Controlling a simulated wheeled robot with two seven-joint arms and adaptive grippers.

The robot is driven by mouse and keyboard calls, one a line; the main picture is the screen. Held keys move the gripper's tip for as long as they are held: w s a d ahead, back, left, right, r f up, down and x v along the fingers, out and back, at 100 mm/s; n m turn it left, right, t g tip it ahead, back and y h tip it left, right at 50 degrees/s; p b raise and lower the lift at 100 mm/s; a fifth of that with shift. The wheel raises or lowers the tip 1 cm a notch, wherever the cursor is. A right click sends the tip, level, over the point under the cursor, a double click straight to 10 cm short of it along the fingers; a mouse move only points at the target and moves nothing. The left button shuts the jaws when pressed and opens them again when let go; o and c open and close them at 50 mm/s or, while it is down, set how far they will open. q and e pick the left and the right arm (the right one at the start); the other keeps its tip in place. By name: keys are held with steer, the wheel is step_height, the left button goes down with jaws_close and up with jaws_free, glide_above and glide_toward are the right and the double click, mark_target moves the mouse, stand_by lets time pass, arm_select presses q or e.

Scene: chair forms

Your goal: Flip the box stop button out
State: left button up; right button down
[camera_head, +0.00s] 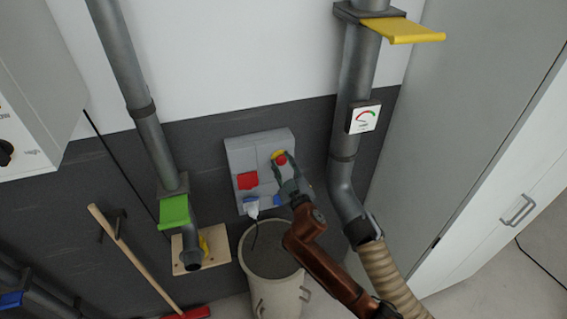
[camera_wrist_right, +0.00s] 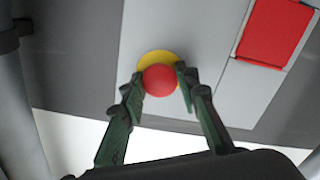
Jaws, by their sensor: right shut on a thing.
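The grey box (camera_head: 235,152) is mounted on the wall in the middle of the head view. Its stop button (camera_head: 281,158) is a red knob on a yellow disc near the box's upper right. In the right wrist view the red knob (camera_wrist_right: 161,80) sits between my right gripper's two green-grey fingers (camera_wrist_right: 163,88), with the yellow disc behind it. My right gripper (camera_head: 283,166) is at the button in the head view, its fingers shut on the red knob from both sides. My left gripper is not in view.
The box also carries a red flap (camera_head: 247,181) and a blue-and-white plug (camera_head: 251,206) with a cable. A bucket (camera_head: 274,290) stands below. A pipe with a gauge (camera_head: 363,117) runs close on the right. A green-handled pipe (camera_head: 174,212) is on the left.

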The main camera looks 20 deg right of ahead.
steer(key=shift+s+p, duration=0.55)
steer(key=shift+s, duration=0.35)
steer(key=shift+f, duration=0.15)
steer(key=c, duration=1.8)
jaws_free()
steer(key=shift+o, duration=1.4)
steer(key=shift+s, duration=0.2)
steer(key=shift+o, duration=0.3)
steer(key=shift+w, duration=0.15)
